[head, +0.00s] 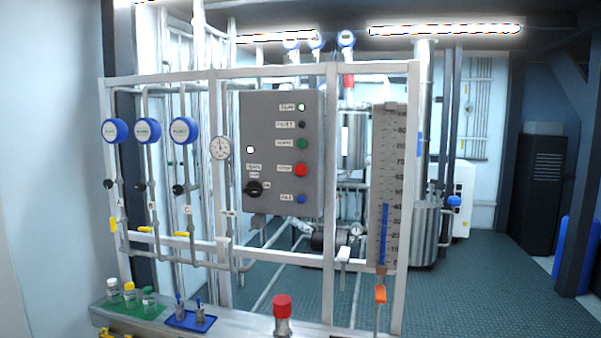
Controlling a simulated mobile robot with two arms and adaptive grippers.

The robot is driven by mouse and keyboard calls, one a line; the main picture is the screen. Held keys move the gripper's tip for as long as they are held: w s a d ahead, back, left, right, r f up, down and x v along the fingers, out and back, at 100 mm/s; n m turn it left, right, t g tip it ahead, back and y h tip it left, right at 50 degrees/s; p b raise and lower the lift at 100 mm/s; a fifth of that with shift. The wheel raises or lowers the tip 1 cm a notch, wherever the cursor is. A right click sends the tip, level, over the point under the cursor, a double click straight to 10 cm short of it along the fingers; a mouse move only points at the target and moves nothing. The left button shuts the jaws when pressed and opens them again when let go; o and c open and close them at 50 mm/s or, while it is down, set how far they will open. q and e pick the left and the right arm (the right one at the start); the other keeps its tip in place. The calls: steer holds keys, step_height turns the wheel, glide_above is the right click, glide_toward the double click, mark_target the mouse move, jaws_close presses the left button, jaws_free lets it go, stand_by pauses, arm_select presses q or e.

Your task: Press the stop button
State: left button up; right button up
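A grey control box (270,155) hangs on the white pipe frame in the middle of the head view. The red stop button (301,170) sits on the right side of its front, beside a small white label. A green button (302,144) is above it and a blue button (301,199) is below it. A black rotary knob (254,188) is at the lower left of the box. Nothing covers the stop button. Neither of my grippers shows in the head view.
A bench (240,322) runs along the front, with a red-capped fitting (282,308), a blue tray (190,320) and small bottles on a green mat (146,308). Blue-rimmed gauges (147,131) are left of the box. A level scale (387,185) stands to the right.

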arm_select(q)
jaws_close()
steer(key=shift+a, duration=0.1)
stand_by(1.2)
